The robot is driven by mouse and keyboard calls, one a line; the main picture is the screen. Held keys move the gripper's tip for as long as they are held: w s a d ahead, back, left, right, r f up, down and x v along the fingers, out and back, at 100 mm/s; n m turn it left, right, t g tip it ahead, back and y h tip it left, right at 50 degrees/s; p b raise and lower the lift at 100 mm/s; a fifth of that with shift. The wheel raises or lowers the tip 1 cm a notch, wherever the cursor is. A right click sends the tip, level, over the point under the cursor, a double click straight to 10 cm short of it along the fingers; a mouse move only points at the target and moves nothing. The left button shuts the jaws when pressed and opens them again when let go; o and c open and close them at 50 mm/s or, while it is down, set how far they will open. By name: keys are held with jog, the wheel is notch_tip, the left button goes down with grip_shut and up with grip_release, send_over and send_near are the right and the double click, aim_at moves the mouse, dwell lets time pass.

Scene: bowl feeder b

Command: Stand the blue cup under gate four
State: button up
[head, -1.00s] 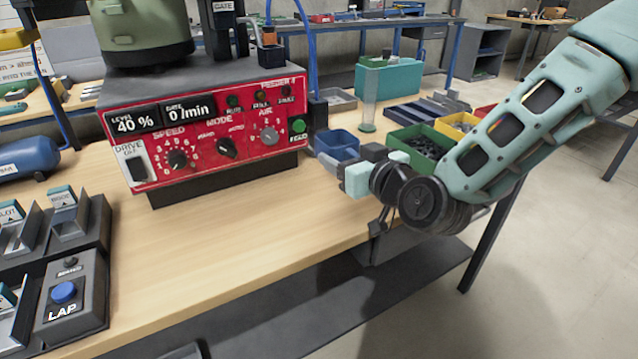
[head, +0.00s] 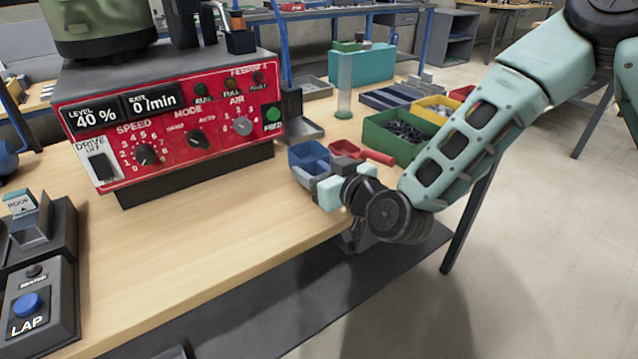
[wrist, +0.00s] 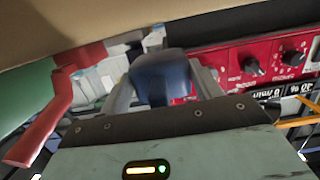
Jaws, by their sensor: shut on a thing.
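The blue cup (head: 308,155) is held in my gripper (head: 322,180) at the right front of the bench, to the right of the red feeder panel. In the wrist view the blue cup (wrist: 160,78) sits between the fingers, its blue wall facing the camera. My gripper is shut on it. In the head view the fingers cover part of its lower side. I cannot tell how high the cup is above the bench. No gate with a readable number four shows in these views.
The feeder's red control panel (head: 175,130) stands to the left. A red scoop (head: 358,151) lies close behind the gripper. A green bin (head: 400,140) and a clear upright tube (head: 344,85) stand beyond. A grey tray (head: 303,128) is behind the cup.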

jog(key=shift+f, duration=1.6)
jog(key=shift+f+b, duration=0.2)
jog(key=shift+b, duration=0.15)
jog(key=o, duration=1.1)
